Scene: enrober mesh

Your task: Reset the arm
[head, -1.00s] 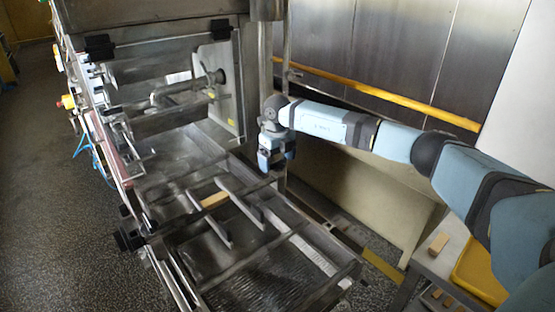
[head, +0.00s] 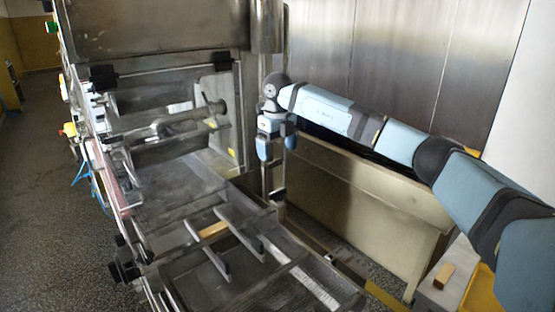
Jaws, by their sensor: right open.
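My right arm comes in from the right side of the head view. Its gripper (head: 276,147) hangs pointing down, open and empty, at the right edge of the enrober machine (head: 155,35). It is above and behind the mesh conveyor (head: 205,285), apart from the pieces there. A small tan block (head: 213,230) lies on the mesh between two metal guide bars (head: 238,236). My left gripper is not in view.
Another tan block (head: 444,275) lies on a grey surface at the lower right, beside a yellow tray (head: 479,290). Speckled floor at left is clear.

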